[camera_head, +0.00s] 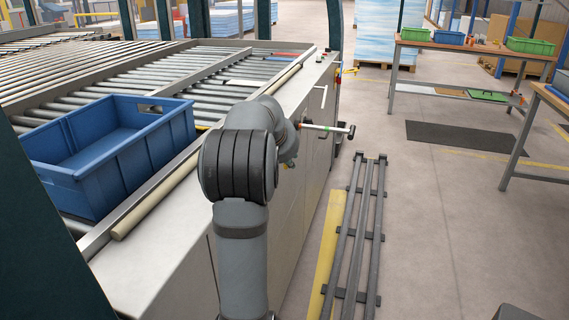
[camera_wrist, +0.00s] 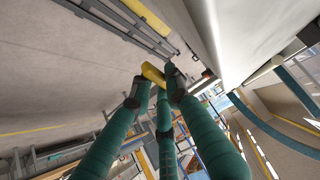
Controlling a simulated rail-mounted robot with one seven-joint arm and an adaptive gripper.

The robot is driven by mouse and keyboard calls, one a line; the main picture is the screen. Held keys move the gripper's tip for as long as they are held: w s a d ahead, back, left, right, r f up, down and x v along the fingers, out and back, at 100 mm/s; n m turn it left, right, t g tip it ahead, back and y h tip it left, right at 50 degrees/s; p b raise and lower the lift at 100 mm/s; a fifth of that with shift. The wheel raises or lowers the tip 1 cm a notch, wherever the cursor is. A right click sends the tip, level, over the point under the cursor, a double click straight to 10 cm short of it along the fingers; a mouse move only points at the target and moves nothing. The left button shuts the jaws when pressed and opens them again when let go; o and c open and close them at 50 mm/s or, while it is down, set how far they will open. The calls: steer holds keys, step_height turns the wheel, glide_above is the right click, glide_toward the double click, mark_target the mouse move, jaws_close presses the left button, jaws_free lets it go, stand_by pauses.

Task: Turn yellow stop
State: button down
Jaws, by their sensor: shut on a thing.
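The yellow stop (camera_wrist: 153,73), a short yellow cylinder, shows between the fingertips in the wrist view. My gripper (camera_wrist: 157,82) has teal fingers with dark tips, and they are closed around it. Part of the stop is hidden by the fingertips. In the head view my arm covers the gripper and the stop beside the machine's side panel. A thin light rod with a black end (camera_head: 328,128) sticks out to the right of my arm there; I cannot tell what it is attached to.
A blue crate (camera_head: 110,150) sits on the roller conveyor (camera_head: 140,72) at the left. The white machine side (camera_head: 165,270) runs alongside my arm. Dark rails (camera_head: 350,245) lie on the floor to the right.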

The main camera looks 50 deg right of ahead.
steer(key=shift+r, duration=0.1)
steer(key=c, duration=1.7)
jaws_free()
steer(key=shift+o, duration=0.2)
steer(key=v, duration=1.2)
